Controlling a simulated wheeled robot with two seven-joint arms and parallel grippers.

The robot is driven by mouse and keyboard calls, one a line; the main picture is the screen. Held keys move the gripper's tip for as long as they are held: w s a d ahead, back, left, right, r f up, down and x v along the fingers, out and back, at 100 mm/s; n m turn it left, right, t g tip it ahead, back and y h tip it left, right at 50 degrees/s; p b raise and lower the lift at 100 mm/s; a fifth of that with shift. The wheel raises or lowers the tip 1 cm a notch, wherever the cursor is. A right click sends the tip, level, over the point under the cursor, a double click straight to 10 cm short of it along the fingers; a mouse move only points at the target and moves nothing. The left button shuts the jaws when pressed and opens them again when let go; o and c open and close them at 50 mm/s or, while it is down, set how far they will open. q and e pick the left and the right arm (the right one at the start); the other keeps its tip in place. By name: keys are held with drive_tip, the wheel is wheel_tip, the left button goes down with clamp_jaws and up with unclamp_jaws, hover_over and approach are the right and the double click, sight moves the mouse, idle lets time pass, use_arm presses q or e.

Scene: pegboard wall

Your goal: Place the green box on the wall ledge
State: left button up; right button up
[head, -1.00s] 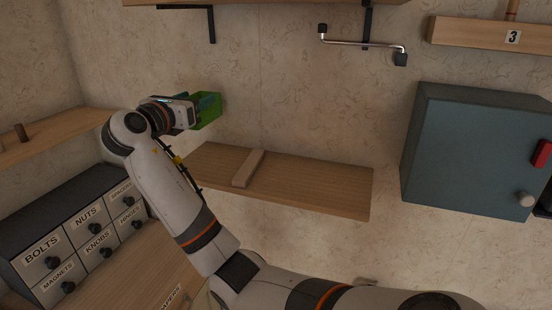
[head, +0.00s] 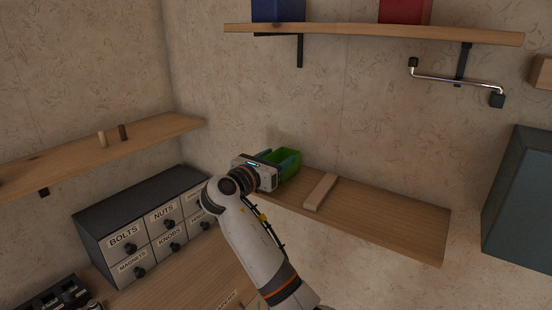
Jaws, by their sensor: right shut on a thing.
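The green box (head: 289,162) is an open-topped bin at the left end of the wall ledge (head: 400,223). The ledge is a wooden board on the wall, with a raised wooden strip (head: 320,191) across it. My right gripper (head: 274,169) is shut on the green box from its left side; its fingers are mostly hidden. The box is left of the strip and looks upright. I cannot tell whether its underside touches the ledge. My left gripper is not in view.
An upper shelf (head: 360,33) holds a blue bin (head: 278,10) and a red bin (head: 405,11). A metal crank (head: 455,82) hangs below it. A grey-blue cabinet (head: 520,205) stands right of the ledge. Labelled drawers (head: 125,240) stand lower left. The ledge right of the strip is bare.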

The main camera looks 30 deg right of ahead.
drive_tip(key=o, duration=1)
drive_tip(key=shift+f, duration=0.1)
drive_tip(key=b+v, duration=0.4)
drive_tip(key=v, duration=0.8)
drive_tip(key=shift+w, duration=0.1)
